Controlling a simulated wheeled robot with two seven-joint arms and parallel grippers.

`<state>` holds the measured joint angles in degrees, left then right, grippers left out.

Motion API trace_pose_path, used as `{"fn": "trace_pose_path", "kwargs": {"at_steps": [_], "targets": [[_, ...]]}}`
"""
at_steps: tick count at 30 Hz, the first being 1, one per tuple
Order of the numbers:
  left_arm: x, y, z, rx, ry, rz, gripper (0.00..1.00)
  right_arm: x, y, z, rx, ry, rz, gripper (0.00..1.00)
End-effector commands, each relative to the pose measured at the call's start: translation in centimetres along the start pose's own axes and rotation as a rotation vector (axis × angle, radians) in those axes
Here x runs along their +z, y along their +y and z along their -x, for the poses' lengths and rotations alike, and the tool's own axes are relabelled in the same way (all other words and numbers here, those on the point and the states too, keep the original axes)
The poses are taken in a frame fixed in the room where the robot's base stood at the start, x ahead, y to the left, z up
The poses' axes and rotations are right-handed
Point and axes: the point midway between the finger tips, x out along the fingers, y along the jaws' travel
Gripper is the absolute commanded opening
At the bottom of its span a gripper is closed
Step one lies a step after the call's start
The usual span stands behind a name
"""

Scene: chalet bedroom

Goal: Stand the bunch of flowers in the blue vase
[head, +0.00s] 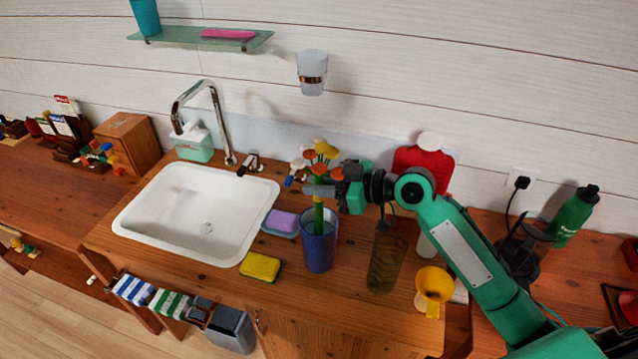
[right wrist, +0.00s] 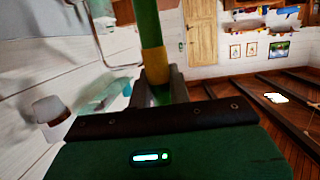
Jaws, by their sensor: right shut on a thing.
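The bunch of flowers (head: 322,152) has orange, yellow, white and blue heads on green stems and stands roughly upright above the blue vase (head: 319,252). Its stems run down to the vase's mouth, and the lower end appears to be inside the rim. My right gripper (head: 322,189) is shut on the stems just above the vase. In the right wrist view, the green stems with a yellow band (right wrist: 153,62) stand between the fingers (right wrist: 160,88). The vase stands upright on the wooden counter. My left gripper is not in view.
A purple sponge (head: 281,222) and a yellow sponge (head: 261,266) lie left of the vase, beside the white sink (head: 190,247). A brown translucent vessel (head: 386,262) stands close on the right, with a yellow funnel (head: 434,285) beyond it. A red container (head: 423,163) stands behind my right arm.

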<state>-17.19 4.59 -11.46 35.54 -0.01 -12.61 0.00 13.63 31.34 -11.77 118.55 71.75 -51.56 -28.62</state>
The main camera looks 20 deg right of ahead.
Motion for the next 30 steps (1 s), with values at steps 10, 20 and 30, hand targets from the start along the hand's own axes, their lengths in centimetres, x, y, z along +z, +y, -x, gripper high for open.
{"fn": "trace_pose_path", "kwargs": {"at_steps": [10,20,30], "targets": [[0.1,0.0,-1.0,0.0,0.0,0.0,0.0,1.2,0.0,-0.3,0.0,-0.001,0.0,0.0],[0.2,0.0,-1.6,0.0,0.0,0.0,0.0,1.8,0.0,-0.4,0.0,-0.001,0.0,0.0],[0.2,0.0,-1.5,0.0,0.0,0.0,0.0,1.7,0.0,-0.4,0.0,0.0,0.0,0.37]]}}
